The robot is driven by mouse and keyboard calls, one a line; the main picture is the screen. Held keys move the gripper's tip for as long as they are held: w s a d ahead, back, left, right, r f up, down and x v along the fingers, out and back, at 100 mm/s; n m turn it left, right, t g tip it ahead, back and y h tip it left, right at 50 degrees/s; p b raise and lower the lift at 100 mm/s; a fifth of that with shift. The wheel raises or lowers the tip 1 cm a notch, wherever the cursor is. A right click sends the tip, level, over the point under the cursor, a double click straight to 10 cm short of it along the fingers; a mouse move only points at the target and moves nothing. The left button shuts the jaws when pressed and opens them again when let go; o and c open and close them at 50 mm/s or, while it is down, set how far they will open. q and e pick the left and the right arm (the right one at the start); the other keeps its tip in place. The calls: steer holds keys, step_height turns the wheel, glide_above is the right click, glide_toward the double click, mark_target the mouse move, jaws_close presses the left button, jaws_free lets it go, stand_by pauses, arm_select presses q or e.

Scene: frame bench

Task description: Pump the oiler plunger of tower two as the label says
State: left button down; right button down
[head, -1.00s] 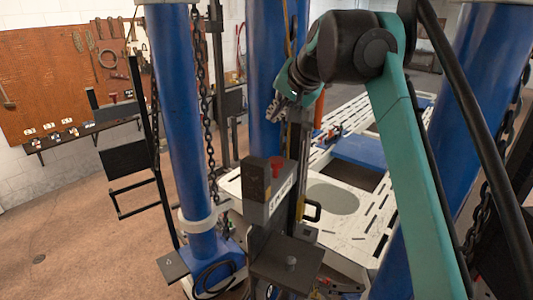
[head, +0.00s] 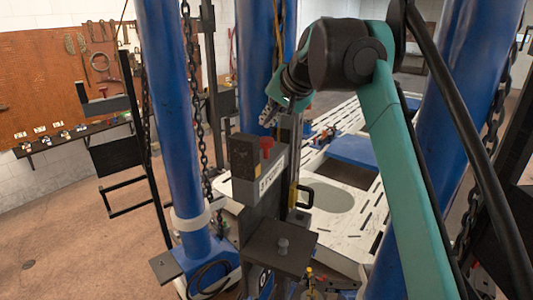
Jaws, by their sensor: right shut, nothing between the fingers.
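My right gripper (head: 267,118) is shut and empty, just above the red knob in the picture. Whether it touches the knob I cannot tell, but a gap shows between them. My left gripper is not in view.
Blue columns (head: 172,110) with hanging chains (head: 194,90) stand around the oiler. A dark plate with a bolt (head: 283,245) sits below it. A white slotted table (head: 345,210) lies behind.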

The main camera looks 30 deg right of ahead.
mark_target(266, 149)
steer(key=shift+w+f+b, duration=0.15)
steer(key=shift+f+b, duration=0.05)
steer(key=shift+f, duration=0.3)
steer(key=shift+w+f+b, duration=0.15)
steer(key=shift+f, duration=0.35)
steer(key=shift+s, duration=0.1)
steer(key=shift+s, duration=0.15)
steer(key=shift+w, duration=0.2)
steer(key=shift+s, duration=0.15)
steer(key=shift+f, duration=0.1)
steer(key=shift+f, duration=0.3)
